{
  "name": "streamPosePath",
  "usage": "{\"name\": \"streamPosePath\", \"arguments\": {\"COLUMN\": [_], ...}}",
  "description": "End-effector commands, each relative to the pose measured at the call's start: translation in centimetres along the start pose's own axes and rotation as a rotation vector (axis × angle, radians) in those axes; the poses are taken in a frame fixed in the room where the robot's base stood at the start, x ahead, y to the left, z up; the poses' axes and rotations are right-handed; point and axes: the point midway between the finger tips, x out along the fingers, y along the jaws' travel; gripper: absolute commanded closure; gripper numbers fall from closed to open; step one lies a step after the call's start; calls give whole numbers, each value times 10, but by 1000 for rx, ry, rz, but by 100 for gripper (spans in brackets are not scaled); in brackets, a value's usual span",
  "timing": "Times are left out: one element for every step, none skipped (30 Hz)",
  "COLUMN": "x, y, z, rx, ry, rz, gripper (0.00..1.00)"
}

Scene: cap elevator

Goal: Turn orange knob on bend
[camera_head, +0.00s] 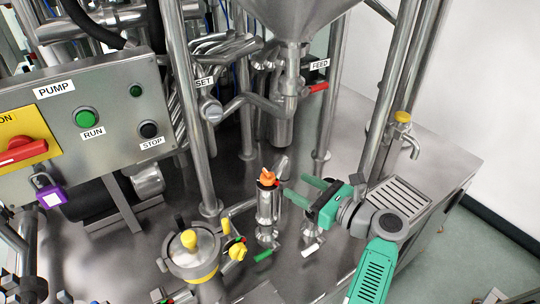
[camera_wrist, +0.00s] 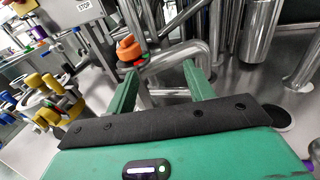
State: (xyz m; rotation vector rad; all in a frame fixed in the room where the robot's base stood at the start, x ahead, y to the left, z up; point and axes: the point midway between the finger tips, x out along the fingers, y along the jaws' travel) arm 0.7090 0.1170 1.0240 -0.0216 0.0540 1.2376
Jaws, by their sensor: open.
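The orange knob (camera_head: 267,177) sits on top of an upright steel fitting in the head view, at the end of a bent steel pipe (camera_head: 280,165). In the wrist view the orange knob (camera_wrist: 129,48) is just beyond the left fingertip, and the bend (camera_wrist: 178,56) runs across behind the fingers. My green gripper (camera_head: 296,187) is open and empty, to the right of the knob, with its fingers pointing left toward it. In the wrist view my gripper (camera_wrist: 157,72) has its fingers spread wide. The knob is not between the fingers, and the gripper appears apart from it.
A steel vessel with a yellow knob (camera_head: 190,239) stands at the front left, with yellow handles beside it. A green-handled valve (camera_head: 263,256) and a white-handled one (camera_head: 311,249) are low in front. A pump panel (camera_head: 107,115) is on the left. A drain grate (camera_head: 398,199) lies right.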

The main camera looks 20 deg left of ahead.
Motion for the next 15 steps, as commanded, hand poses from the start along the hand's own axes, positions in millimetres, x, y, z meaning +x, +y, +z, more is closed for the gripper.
{"name": "streamPosePath", "arguments": {"x": [1, 2, 4, 5, 7, 9, 10, 12, 13, 13, 14, 14, 14, 15, 17], "y": [10, 15, 23, 28, 34, 39, 43, 45, 47, 48, 48, 49, 48, 48, 48], "z": [14, 16, 18, 20, 21, 23, 23, 23, 23, 24, 24, 24, 23, 23, 23], "rx": [1, 3, 5, 8, 8, 9, 6, 1, -3, -6, -8, -9, -9, -9, -10], "ry": [-4, -11, -21, -30, -37, -46, -50, -52, -53, -54, -54, -54, -54, -54, -54], "rz": [-33, -52, -71, -82, -90, -102, -108, -115, -122, -126, -128, -130, -130, -129, -128], "gripper": [47, 47, 47, 47, 47, 47, 47, 47, 47, 47, 47, 47, 47, 47, 47]}}
